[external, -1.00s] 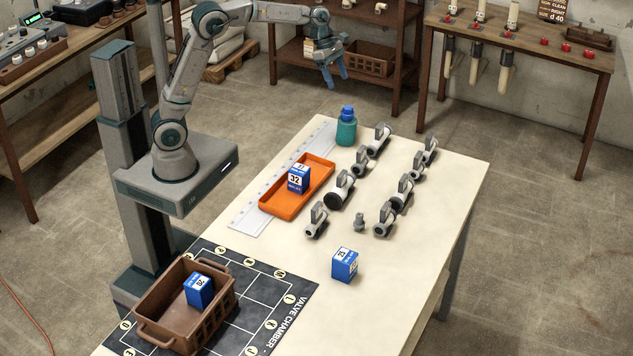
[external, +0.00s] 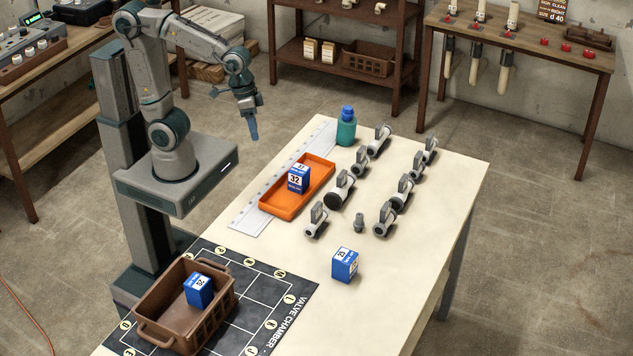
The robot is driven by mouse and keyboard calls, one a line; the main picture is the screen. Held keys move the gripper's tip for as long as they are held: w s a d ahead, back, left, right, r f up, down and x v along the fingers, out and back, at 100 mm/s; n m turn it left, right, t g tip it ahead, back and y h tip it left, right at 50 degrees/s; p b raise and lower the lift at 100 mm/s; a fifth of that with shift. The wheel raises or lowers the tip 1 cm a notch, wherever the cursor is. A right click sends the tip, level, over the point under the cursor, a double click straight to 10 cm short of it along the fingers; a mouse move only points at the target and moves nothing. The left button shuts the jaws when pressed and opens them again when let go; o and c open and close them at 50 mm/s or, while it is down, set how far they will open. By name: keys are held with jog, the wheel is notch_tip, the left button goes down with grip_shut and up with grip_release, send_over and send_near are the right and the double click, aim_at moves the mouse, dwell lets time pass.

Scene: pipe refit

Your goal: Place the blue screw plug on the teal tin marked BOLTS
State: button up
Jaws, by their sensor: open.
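My gripper (external: 254,137) points down, empty, left of the table's far left edge in the external view. Its blue fingers look apart, though they are small here. A teal bottle-like container (external: 346,132) with a blue top (external: 347,112) stands upright at the table's far end, right of my gripper. No marking BOLTS can be read on it.
Another blue box (external: 345,265) stands nearer. A brown crate (external: 169,324) holds a blue box (external: 199,291). The table's right front is clear.

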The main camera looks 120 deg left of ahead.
jog(key=s+d+f+m, duration=0.3)
jog(key=s+d+m, duration=0.1)
jog(key=s+m, duration=0.2)
jog(key=shift+m, duration=0.7)
